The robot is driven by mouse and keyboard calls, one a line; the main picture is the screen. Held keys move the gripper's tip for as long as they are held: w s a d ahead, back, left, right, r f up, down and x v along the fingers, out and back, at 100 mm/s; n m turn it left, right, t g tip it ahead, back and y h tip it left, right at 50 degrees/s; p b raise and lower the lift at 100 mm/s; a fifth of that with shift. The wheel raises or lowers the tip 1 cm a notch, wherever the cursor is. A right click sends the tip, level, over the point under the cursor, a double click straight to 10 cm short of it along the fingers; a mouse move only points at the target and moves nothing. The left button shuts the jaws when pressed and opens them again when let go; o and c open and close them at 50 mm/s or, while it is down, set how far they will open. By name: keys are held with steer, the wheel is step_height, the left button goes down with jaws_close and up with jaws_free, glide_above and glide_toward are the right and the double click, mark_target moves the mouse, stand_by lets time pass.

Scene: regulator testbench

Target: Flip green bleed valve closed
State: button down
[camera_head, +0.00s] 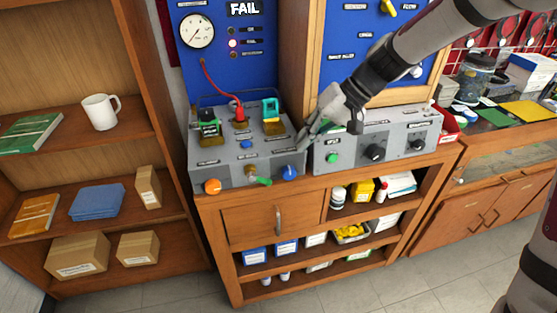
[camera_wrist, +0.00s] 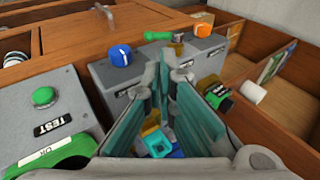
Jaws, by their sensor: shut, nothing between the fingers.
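The green bleed valve lever (camera_head: 262,181) is on the front of the left grey bench unit, between an orange knob (camera_head: 211,186) and a blue knob (camera_head: 290,172). Its handle points sideways from a brass body toward the blue knob. In the wrist view the lever (camera_wrist: 157,36) lies beyond my fingertips, beside the brass body (camera_wrist: 178,43). My gripper (camera_head: 303,145) is above the right end of the left unit, up and to the right of the lever. It is shut and empty, apart from the lever. In the wrist view my gripper (camera_wrist: 172,72) fills the centre.
The left unit (camera_head: 215,171) carries fittings with black, red and teal tops. A right grey unit (camera_head: 350,146) with a green button (camera_head: 333,158) and black knobs stands beside it. A blue gauge panel (camera_head: 232,75) rises behind. Open space lies in front of the lever.

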mark_target(264, 179)
steer(key=shift+w+d, duration=0.1)
steer(key=shift+w, duration=0.05)
steer(key=x, duration=1.4)
